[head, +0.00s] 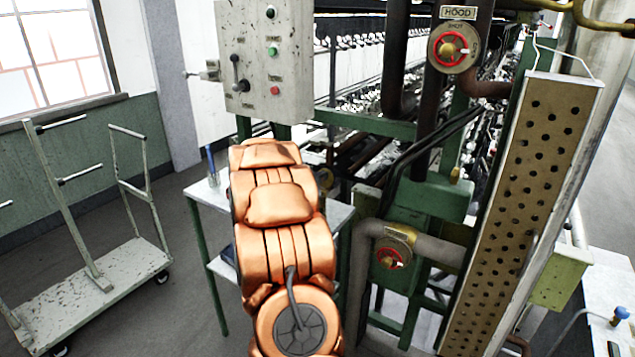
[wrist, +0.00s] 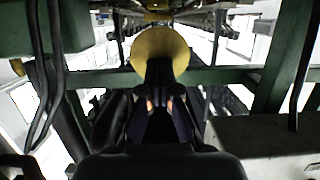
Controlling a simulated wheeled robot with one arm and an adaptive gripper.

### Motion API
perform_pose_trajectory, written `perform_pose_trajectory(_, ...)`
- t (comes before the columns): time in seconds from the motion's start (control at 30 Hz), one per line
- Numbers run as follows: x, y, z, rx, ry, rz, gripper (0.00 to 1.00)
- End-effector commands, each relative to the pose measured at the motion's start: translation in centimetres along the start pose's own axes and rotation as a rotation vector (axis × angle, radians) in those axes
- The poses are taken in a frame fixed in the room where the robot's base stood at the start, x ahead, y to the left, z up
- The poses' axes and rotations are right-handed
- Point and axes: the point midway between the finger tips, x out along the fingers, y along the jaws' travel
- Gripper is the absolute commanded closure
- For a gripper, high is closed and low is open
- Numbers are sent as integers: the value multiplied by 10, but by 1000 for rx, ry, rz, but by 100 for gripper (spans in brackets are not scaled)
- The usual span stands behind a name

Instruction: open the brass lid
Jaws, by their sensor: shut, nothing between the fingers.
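A round, brass-yellow disc (wrist: 160,40), which looks like the brass lid, is in the upper middle of the wrist view. My gripper (wrist: 160,68) is shut and empty, with its dark fingers pointing at the disc and covering its lower middle. I cannot tell whether the fingertips touch it. I see no handle or open gap on the disc. In the head view my copper-coloured arm hides the gripper, and I cannot make out the lid there.
A control box (head: 262,65) stands above my arm. Red valve wheels (head: 452,49) and (head: 393,258) sit on pipes to the right, beside a tall perforated panel (head: 520,200). A white table (head: 205,198) is beside my arm. A cart (head: 100,290) stands left on open floor.

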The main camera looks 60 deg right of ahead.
Motion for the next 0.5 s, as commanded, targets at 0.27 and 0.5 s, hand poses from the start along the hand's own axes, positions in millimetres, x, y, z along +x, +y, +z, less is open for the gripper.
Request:
perform_pose_trajectory(0.27,-22,0,-1,-2,-1,0,100)
perform_pose_trajectory(0.5,-60,1,3,4,1,0,100)
